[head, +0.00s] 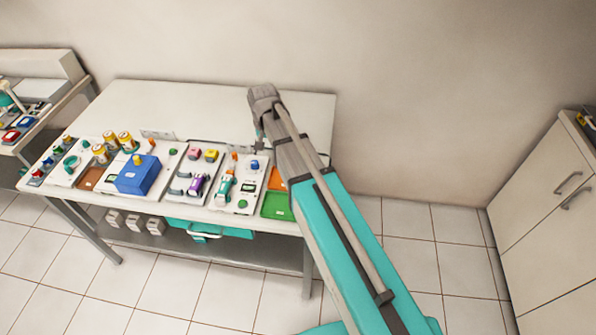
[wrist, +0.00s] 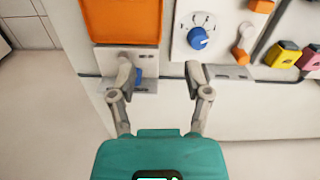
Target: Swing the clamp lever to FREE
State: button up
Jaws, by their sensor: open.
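An orange-tipped lever (wrist: 246,32) stands right of a blue dial knob (wrist: 197,38). No FREE lettering is readable. In the head view my gripper (head: 259,133) is mostly hidden by my arm near the table's right part.
The orange tray (wrist: 122,18) and white dial panel (wrist: 181,42) flank the gripper's reach. Yellow and pink blocks (wrist: 284,53) lie right. The table (head: 200,105) has a bare back strip; its front is crowded, with a blue box (head: 136,178) and green tray (head: 275,206).

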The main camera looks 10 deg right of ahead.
jog(key=s+d+f+n+b, duration=0.1)
jog(key=s+d+f+b, duration=0.1)
jog(key=s+d, duration=0.6)
jog(key=shift+s+f, duration=0.35)
jog(key=shift+s, duration=0.25)
jog(key=shift+d, duration=0.1)
jog(key=s+d+n, duration=0.1)
jog(key=s+d, duration=0.3)
jog(key=s, duration=0.3)
jog(key=shift+s+d+n, duration=0.2)
jog(key=shift+d+n, duration=0.05)
jog(key=shift+n, duration=0.15)
